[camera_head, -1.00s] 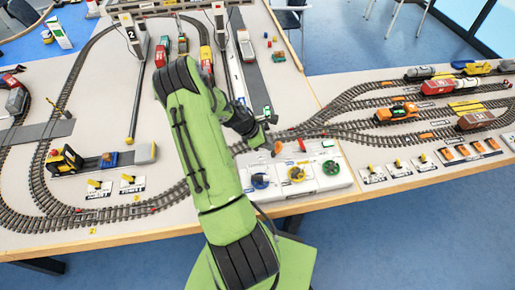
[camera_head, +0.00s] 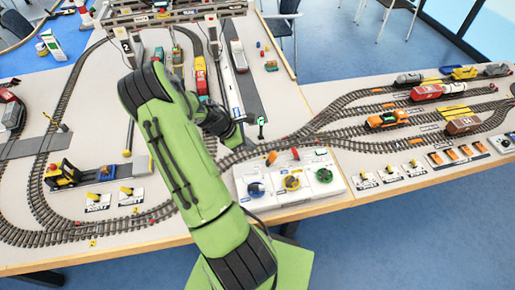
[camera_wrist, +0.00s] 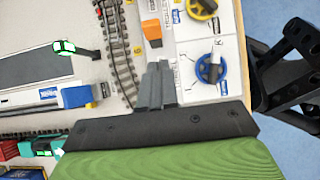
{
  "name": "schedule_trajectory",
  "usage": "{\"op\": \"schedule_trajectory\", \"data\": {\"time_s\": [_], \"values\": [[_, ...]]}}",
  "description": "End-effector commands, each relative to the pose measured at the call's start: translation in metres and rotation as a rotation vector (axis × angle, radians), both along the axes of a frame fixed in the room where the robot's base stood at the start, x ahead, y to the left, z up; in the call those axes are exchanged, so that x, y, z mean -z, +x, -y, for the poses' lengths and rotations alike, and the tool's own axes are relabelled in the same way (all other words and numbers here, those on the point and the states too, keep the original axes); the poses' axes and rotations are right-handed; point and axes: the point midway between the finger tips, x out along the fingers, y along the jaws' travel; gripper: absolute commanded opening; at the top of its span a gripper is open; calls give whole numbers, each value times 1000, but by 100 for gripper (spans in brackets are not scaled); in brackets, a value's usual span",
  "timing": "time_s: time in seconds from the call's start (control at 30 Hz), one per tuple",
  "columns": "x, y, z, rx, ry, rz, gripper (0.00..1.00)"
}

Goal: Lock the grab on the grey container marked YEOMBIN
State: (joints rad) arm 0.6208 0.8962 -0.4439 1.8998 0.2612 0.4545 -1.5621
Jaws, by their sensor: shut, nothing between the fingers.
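My gripper (camera_head: 238,143) is shut and empty, above the table just behind the left end of the white control panel (camera_head: 268,203). In the wrist view its fingertips (camera_wrist: 158,68) are together, over the panel's edge near an orange lever (camera_wrist: 152,31) and a blue handwheel (camera_wrist: 210,69). The panel also carries a yellow handwheel (camera_head: 292,183) and a green one (camera_head: 323,175). A pale grey block-like body (camera_head: 238,56) lies on the dark roadway at the back; I cannot read any marking, so I cannot tell whether it is the YEOMBIN container. The grab cannot be made out.
A gantry crane (camera_head: 180,15) spans the back of the table. Curved track (camera_head: 45,205) fills the left. An orange locomotive (camera_head: 387,119) stands on the right-hand sidings. A small dark post (camera_head: 261,127) stands beside the gripper.

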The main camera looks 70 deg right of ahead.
Motion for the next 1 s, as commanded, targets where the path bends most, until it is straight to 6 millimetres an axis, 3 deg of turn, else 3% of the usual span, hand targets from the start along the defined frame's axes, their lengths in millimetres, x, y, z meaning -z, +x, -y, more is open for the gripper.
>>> {"op": "schedule_trajectory", "data": {"time_s": [0.1,0.3,1.0], "values": [[-27,10,-5,-2,-3,2,0],[-53,18,-10,-1,-1,0,0],[-56,18,-11,0,0,0,0]]}}
